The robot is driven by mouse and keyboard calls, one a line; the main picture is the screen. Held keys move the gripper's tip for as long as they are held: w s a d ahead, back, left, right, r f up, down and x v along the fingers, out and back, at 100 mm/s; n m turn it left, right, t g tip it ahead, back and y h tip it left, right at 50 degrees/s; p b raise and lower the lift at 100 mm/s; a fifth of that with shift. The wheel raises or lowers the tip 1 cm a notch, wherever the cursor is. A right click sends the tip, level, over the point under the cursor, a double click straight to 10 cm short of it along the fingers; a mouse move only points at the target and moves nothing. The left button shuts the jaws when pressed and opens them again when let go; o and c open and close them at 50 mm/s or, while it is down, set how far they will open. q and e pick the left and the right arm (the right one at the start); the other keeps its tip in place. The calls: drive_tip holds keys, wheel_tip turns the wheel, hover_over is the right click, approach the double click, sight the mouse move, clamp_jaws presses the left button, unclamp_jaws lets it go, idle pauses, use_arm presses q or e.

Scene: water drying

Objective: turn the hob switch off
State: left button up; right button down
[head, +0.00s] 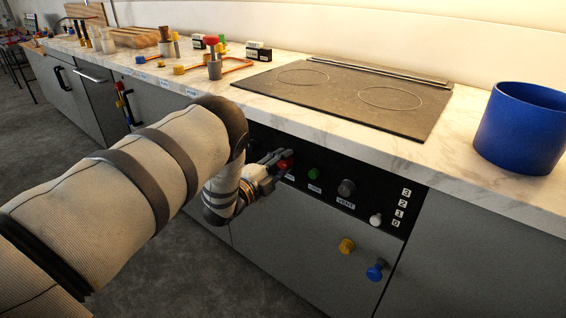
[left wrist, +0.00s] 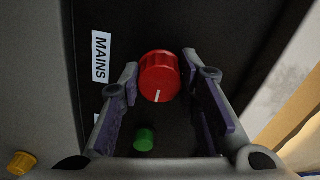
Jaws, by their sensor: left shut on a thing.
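A red round knob (head: 286,164) sits on the black control panel below the hob (head: 352,95). It also shows in the left wrist view (left wrist: 159,73), beside a white label reading MAINS (left wrist: 101,58). A white mark on its face points toward the bottom of that view. My left gripper (head: 279,160) is shut on the red knob, with one finger on each side of it. A green button (head: 314,173) is just right of the knob in the head view. My right gripper is not in view.
The panel also has a dark knob labelled VENT (head: 346,188) and a white knob (head: 375,219) beside a 3-to-0 scale. Yellow (head: 346,246) and blue (head: 376,270) knobs stick out below. A blue pot (head: 522,128) stands on the right of the counter (head: 460,150).

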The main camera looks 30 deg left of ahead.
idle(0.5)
use_arm(q)
drive_tip(key=o, duration=1.2)
drive_tip(key=s, duration=0.8)
drive_tip(key=s+a, duration=0.1)
drive_tip(key=s, duration=0.3)
